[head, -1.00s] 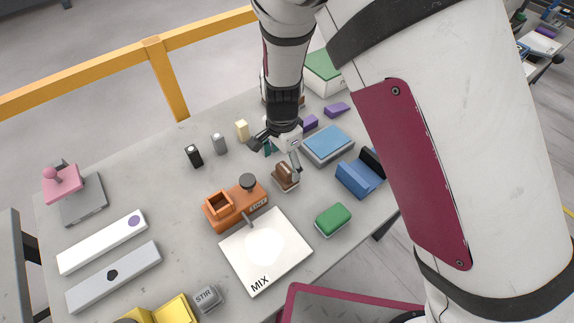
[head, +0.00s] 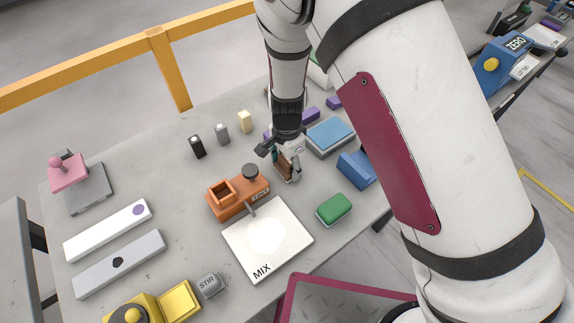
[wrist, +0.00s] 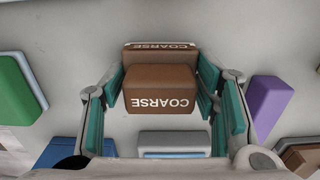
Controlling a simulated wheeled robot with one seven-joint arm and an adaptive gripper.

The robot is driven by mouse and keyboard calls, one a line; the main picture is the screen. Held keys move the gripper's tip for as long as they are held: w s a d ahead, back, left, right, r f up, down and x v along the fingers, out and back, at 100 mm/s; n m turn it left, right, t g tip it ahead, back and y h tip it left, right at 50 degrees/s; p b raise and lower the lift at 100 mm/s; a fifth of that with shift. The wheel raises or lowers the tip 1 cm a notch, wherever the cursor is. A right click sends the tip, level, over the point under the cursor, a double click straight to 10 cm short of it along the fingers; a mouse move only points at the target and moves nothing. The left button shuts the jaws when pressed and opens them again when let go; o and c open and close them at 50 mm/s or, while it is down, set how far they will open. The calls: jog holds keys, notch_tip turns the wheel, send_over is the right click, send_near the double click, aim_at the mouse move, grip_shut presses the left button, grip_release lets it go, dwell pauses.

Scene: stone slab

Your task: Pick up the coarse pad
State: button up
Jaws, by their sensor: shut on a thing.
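The coarse pad (wrist: 160,92) is a brown block with white "COARSE" lettering, large in the middle of the wrist view. My gripper (wrist: 162,98) has its teal-lined fingers on both sides of the pad and is shut on it. Behind the pad in that view is a brown holder edge with the same word. In the head view my gripper (head: 287,165) points down at the slab, and the brown pad (head: 286,172) shows partly between its fingers. I cannot tell whether the pad is clear of its holder.
A blue-topped block (head: 330,134) and a blue holder (head: 355,169) stand right of my gripper. A green pad (head: 334,208) lies in front.

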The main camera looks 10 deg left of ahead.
jog(key=shift+r, duration=0.4)
notch_tip(320, 180, up, 3)
jog(key=shift+s, duration=0.15)
jog(key=s+d, duration=0.1)
jog(key=s, duration=0.4)
jog(key=s+d, duration=0.2)
jog(key=s, duration=0.3)
jog(key=s+d+r, duration=0.1)
jog(key=s+d, duration=0.1)
jog(key=s, duration=0.2)
jog(key=shift+s+d+r, duration=0.1)
jog(key=shift+s+d, duration=0.15)
jog(key=shift+s, duration=0.15)
